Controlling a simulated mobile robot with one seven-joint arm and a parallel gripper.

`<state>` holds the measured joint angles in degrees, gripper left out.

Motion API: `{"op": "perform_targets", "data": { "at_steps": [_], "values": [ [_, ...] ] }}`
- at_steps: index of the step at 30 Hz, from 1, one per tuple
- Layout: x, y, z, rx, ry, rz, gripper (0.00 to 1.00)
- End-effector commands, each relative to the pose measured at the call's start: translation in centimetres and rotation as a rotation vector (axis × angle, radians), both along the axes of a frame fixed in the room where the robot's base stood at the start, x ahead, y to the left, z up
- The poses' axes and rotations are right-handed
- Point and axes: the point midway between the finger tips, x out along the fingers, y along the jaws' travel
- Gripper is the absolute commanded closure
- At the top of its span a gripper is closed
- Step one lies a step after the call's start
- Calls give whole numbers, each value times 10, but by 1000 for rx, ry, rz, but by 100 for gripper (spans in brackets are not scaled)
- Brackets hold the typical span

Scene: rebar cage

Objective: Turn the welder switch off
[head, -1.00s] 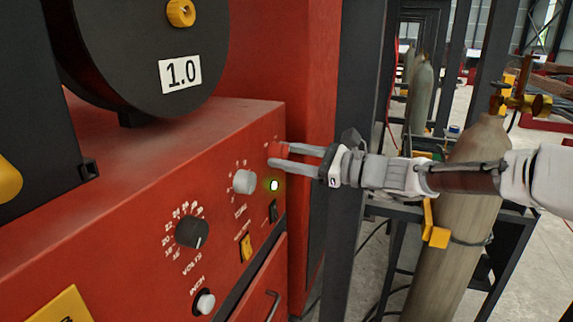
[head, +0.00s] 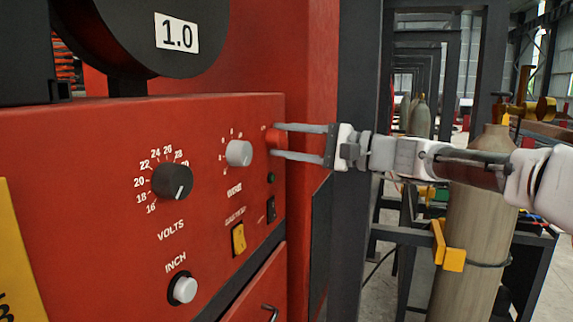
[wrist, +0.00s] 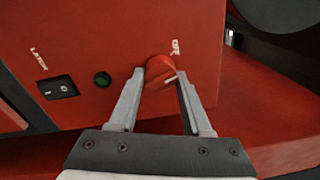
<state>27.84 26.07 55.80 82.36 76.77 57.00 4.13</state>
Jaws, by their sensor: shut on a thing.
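The welder's red front panel (head: 215,210) carries a red rotary switch knob (head: 273,138) at its upper right corner. In the wrist view the red knob (wrist: 157,68) shows a white pointer line and a white label beside it that looks like "OFF". My gripper (head: 279,142) is shut on the knob, one finger on each side. In the wrist view my gripper's fingertips (wrist: 160,77) touch its flanks. The round lamp (head: 271,178) below the knob is dark; in the wrist view the lamp (wrist: 102,79) is dull green, not glowing.
A grey wire knob (head: 239,153), a black volts dial (head: 173,181), a yellow switch (head: 238,238) and a black rocker (head: 271,209) share the panel. A dark steel post (head: 357,80) stands close behind my gripper. A gas cylinder (head: 470,230) stands below my arm.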

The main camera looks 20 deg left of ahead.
Motion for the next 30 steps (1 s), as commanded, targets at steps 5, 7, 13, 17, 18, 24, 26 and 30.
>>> {"op": "perform_targets", "data": {
  "at_steps": [5,7,13,17,18,24,26,30],
  "values": [
    [0,0,-6,-11,-158,1,100],
    [0,0,-5,-15,-213,1,100],
    [1,0,-3,-25,-342,1,100],
    [1,0,-1,-31,-400,0,100],
    [1,0,-1,-32,-413,0,100],
    [1,0,1,-36,-455,1,100],
    [1,0,1,-36,-461,1,100],
    [1,0,1,-37,-466,1,100]
  ]
}}
